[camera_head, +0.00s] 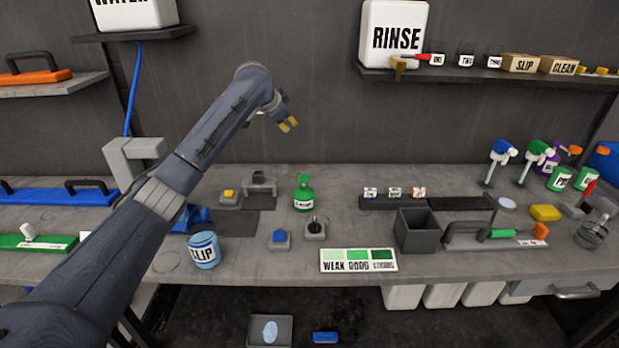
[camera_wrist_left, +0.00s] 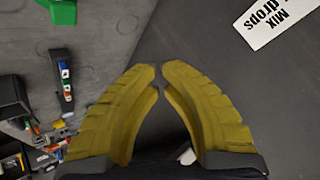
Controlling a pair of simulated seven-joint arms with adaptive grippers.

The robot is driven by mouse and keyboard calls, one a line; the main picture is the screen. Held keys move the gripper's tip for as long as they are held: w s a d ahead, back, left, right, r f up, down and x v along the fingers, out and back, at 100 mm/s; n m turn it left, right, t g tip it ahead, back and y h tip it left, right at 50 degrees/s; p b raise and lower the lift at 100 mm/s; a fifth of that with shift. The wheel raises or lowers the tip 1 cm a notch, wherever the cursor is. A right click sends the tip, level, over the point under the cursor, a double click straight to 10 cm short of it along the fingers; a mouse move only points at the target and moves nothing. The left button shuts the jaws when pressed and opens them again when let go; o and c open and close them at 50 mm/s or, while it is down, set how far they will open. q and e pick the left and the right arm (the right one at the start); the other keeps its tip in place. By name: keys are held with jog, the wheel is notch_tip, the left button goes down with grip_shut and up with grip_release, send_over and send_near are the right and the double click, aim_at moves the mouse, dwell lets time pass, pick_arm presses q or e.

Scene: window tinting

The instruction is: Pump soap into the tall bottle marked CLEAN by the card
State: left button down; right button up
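My left gripper (camera_head: 288,125) hangs in the air above the back of the bench, near the dark wall. In the left wrist view its yellow fingertips (camera_wrist_left: 160,68) almost meet, with nothing between them. A small green bottle (camera_head: 304,196) with a pale label stands mid-bench, below and apart from the gripper; I cannot read its label. A card (camera_head: 358,260) with WEAK, GOOD, STRONG and green shades lies at the front edge. Trigger-topped bottles (camera_head: 497,160) stand at the right back; I cannot make out CLEAN on any. My right gripper is not in view.
A dark open box (camera_head: 417,231) stands right of centre. A "MIX drops" card (camera_wrist_left: 278,22) shows in the wrist view.

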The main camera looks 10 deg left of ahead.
pick_arm(q)
jog(key=m+g, duration=0.2)
send_over(304, 179)
jog(key=w, duration=0.3)
notch_tip(304, 179, down, 4)
jog(key=shift+f, duration=0.1)
jog(key=shift+f, duration=4.4)
jog(key=shift+f, duration=0.15)
jog(key=shift+f, duration=0.25)
jog(key=shift+f, duration=1.1)
jog(key=shift+r, duration=1.45)
